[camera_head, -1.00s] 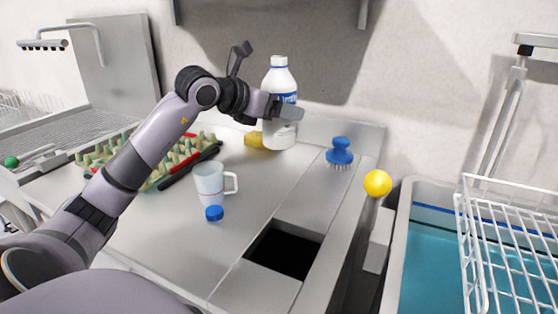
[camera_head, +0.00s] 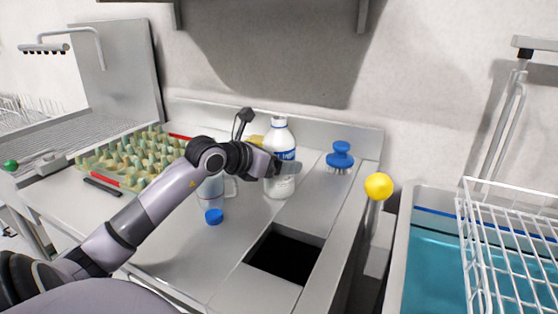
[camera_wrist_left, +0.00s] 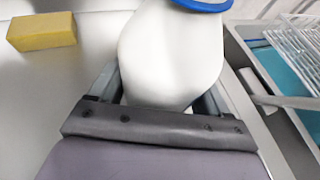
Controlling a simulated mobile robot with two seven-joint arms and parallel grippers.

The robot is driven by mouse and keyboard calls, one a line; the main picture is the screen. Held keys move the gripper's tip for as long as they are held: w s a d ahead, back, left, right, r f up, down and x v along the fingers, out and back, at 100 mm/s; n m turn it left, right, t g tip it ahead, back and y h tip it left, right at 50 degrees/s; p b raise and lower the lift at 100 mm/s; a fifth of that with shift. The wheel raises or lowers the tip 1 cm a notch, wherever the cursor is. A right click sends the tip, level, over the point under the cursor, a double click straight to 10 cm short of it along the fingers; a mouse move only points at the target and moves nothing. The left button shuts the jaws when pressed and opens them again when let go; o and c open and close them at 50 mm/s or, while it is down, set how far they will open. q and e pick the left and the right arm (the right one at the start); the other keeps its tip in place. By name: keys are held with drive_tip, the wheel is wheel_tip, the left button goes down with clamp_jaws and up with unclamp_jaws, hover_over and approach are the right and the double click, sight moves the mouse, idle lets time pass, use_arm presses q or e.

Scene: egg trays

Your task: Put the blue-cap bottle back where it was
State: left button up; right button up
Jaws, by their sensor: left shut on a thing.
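The white bottle (camera_head: 280,186) with a blue-and-white label is upright over the counter, right of the mug. Its top looks white in the head view, and a loose blue cap (camera_head: 214,216) lies on the counter in front of the mug. My left gripper (camera_head: 284,168) is shut on the bottle's body. In the left wrist view the white bottle (camera_wrist_left: 172,60) fills the space between the fingers, with a blue band at the top edge. I cannot tell whether its base touches the counter. My right gripper is not in view.
A clear mug (camera_head: 210,190) stands partly behind my left arm. A yellow sponge (camera_wrist_left: 42,30) lies behind the bottle. A blue brush (camera_head: 340,156) is to the right, and a dark square opening (camera_head: 284,255) is in front. A green egg tray (camera_head: 130,160) is at left.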

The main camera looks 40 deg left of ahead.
use_arm(q)
drive_tip(key=shift+r, duration=0.1)
drive_tip(key=shift+f, duration=0.2)
drive_tip(key=o, duration=1.4)
drive_tip(key=shift+r, duration=0.25)
drive_tip(key=shift+s, duration=0.3)
drive_tip(key=d+b+v, duration=0.1)
drive_tip(key=v, duration=1)
drive_tip(key=shift+s+a+b, duration=0.2)
drive_tip(key=shift+a+b, duration=0.1)
drive_tip(key=shift+a, duration=0.2)
